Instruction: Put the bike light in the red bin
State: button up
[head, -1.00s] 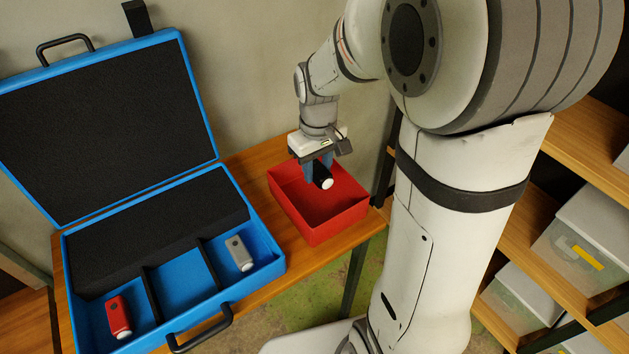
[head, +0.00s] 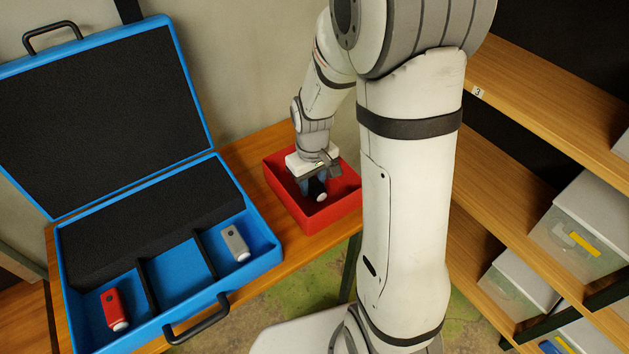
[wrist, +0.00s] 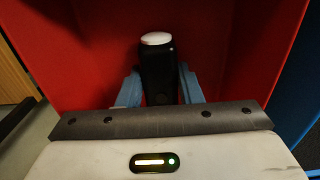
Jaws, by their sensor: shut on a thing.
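A black bike light (head: 317,189) with a white lens is held in my gripper (head: 313,184). The wrist view shows the light (wrist: 157,75) between my gripper's two blue-grey fingers (wrist: 158,90), which are shut on it. Behind it is the red inside of the bin. The red bin (head: 285,202) stands on the wooden table, right of the blue case. My gripper is down inside the bin's opening with the light. I cannot tell whether the light touches the bin floor.
The open blue case (head: 270,258) has dividers. A red light (head: 115,309) lies in its left compartment and a grey light (head: 235,243) in its right one; the middle compartment is empty. Wooden shelves (head: 510,220) with clear boxes stand at the right.

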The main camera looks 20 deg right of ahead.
aim_at(312, 181)
jog(key=shift+f, duration=0.1)
jog(key=shift+f, duration=0.15)
jog(key=o, duration=1)
notch_tip(312, 181, up, 11)
jog(key=s+r+m+t+p, duration=0.1)
jog(key=s+r, duration=0.5)
jog(key=s, duration=0.7)
jog(key=m+t, duration=0.1)
jog(key=m, duration=0.1)
jog(key=shift+s+d+m, duration=0.2)
jog(key=shift+s+m, duration=0.1)
jog(key=shift+s, duration=0.05)
